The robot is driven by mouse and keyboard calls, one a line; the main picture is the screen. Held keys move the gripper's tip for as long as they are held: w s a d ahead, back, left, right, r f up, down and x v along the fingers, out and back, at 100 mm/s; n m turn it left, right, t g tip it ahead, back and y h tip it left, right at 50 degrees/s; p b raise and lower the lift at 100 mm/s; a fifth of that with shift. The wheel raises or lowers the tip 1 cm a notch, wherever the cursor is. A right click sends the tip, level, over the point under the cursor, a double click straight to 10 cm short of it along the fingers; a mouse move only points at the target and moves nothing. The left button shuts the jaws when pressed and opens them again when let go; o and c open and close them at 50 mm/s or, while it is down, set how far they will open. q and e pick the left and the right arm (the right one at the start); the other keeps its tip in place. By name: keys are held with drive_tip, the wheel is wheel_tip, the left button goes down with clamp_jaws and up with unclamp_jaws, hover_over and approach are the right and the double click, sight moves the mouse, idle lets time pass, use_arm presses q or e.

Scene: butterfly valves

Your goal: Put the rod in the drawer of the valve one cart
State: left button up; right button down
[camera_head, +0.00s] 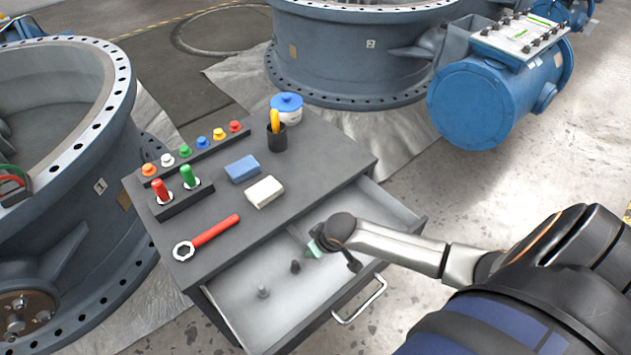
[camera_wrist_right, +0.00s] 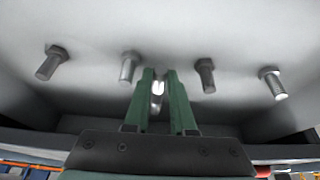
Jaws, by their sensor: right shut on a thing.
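The cart (camera_head: 215,235) stands beside the large valve (camera_head: 85,200) marked 1, and its drawer (camera_head: 240,280) is pulled open. My right gripper (camera_head: 313,245) reaches from the right over the drawer, fingers pointing into it. In the right wrist view its green fingers (camera_wrist_right: 160,75) are closed on a small shiny metal piece (camera_wrist_right: 157,88), seemingly the rod, mostly hidden between them. The head view hides this piece. I cannot tell whether it touches the drawer floor. My left gripper is out of view.
On the cart top are a red-handled ring wrench (camera_head: 205,235), a blue block (camera_head: 242,169), a white block (camera_head: 264,192), a dark cup (camera_head: 277,138), a blue-lidded jar (camera_head: 287,108) and a row of coloured knobs. The drawer handle (camera_head: 362,303) sticks out in front.

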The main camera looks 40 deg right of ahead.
drive_tip(key=shift+s+f, duration=0.2)
drive_tip(key=shift+f, duration=0.2)
drive_tip(key=shift+f, duration=0.15)
drive_tip(key=c, duration=1)
unclamp_jaws()
